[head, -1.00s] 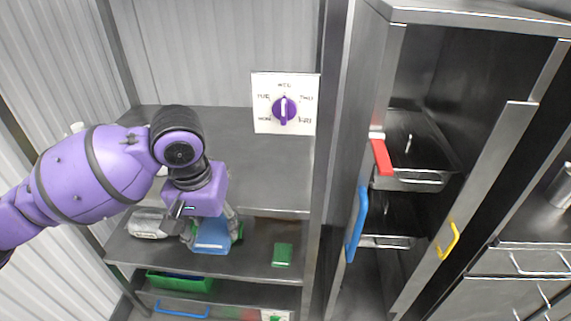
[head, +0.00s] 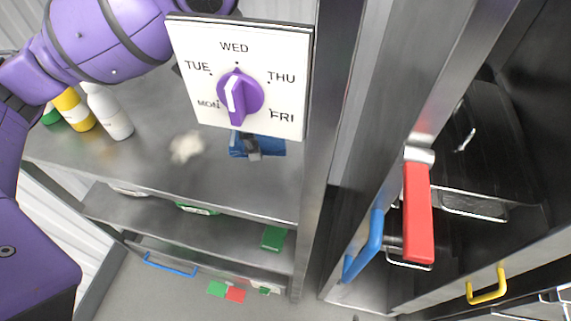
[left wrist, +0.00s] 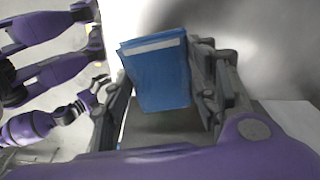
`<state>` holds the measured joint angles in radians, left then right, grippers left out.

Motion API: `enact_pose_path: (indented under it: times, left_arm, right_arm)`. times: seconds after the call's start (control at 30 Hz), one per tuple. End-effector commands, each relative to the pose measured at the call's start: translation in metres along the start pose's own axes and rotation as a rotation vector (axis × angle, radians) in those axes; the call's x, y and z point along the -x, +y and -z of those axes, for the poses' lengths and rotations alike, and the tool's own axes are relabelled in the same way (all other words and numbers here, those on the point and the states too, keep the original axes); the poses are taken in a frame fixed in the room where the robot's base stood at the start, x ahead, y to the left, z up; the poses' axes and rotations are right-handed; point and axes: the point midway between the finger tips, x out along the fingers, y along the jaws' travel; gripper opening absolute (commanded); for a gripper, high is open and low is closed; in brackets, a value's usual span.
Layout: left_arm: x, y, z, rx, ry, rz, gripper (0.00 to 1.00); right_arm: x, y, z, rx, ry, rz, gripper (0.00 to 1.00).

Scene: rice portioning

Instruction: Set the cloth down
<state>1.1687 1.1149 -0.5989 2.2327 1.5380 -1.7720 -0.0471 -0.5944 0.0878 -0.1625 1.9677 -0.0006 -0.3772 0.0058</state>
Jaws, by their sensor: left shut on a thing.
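The blue cloth (head: 272,147) is a folded pad, seen just below the dial sign in the head view. In the left wrist view the cloth (left wrist: 160,80) stands between the two fingers of my left gripper (left wrist: 160,100), which is shut on it. In the head view part of my left gripper (head: 252,147) shows against the cloth, and the sign hides the rest. The cloth is over the upper steel counter (head: 150,165); I cannot tell whether it touches. Another purple arm with a gripper (left wrist: 88,102) shows at the left of the wrist view, its jaws too small to judge.
A pale heap (head: 186,147) lies on the counter, left of the cloth. A white bottle (head: 110,112) and a yellow one (head: 75,110) stand farther left. The weekday dial sign (head: 240,75) covers the counter's back right. A metal post (head: 322,170) bounds the right.

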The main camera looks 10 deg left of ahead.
Motion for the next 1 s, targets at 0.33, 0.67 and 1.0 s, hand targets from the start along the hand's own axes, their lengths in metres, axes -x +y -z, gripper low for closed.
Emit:
enact_pose_path:
  times: [0.33, 0.67, 1.0]
  left_arm:
    - [-0.015, 0.002, 0.004, -0.277, -0.004, -0.039, 0.29]
    - [-0.057, 0.001, -0.002, -0.276, -0.004, -0.034, 0.29]
    - [-0.093, 0.001, -0.007, -0.274, -0.004, -0.033, 0.29]
  right_arm:
    - [-0.01, -0.002, 0.003, -0.008, 0.023, -0.003, 0.96]
    - [-0.013, -0.004, -0.001, -0.007, 0.018, -0.001, 0.96]
    - [-0.015, -0.002, -0.011, 0.001, 0.002, 0.0, 0.96]
